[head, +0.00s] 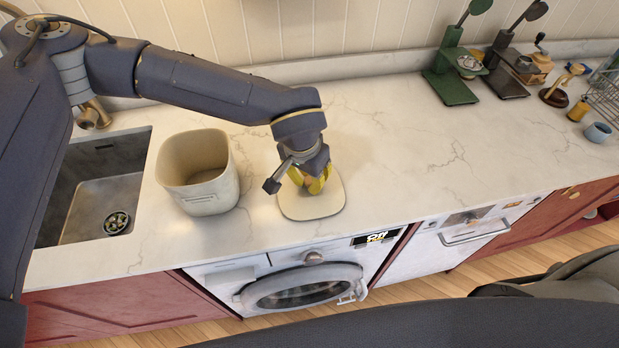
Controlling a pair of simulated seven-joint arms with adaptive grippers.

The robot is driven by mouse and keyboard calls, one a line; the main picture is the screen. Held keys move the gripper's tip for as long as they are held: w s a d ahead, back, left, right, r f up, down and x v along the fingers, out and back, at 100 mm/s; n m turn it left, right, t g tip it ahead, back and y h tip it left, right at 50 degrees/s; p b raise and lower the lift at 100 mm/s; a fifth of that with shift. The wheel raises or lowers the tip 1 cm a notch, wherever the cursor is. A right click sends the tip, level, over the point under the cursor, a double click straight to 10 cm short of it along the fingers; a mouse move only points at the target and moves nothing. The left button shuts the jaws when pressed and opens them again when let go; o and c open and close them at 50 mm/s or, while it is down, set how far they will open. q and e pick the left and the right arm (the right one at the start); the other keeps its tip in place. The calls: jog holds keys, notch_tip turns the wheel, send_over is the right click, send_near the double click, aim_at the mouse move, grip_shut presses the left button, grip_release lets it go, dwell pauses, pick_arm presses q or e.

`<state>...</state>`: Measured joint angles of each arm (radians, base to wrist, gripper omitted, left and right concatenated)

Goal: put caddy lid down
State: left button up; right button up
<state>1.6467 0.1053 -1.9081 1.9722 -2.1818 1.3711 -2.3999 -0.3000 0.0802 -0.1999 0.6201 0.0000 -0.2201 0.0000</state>
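The caddy lid (311,205) is a flat, cream, rounded square on the white marble counter, or very close above it. The cream caddy (198,173) stands upright and open-topped to its left, apart from it. My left gripper (318,184) is directly over the lid, pointing down, with its yellow fingertips at the lid's upper middle. The fingers and wrist hide that part of the lid, so I cannot tell whether they grip it. My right gripper is not in view; a dark arm part shows at the bottom right.
A sink (100,190) is cut into the counter at the left. A washing machine (300,284) is below the front edge. Green (455,75) and black (505,70) stands and a blue cup (598,132) are at the back right. The counter right of the lid is clear.

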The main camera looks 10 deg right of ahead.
aim_at(305, 193)
pick_arm(q)
jog(key=o, duration=0.4)
notch_tip(305, 193, up, 12)
jog(key=s+a, duration=0.1)
jog(key=shift+s+a, duration=0.2)
jog(key=shift+a, duration=0.05)
dwell(0.3)
dwell(0.3)
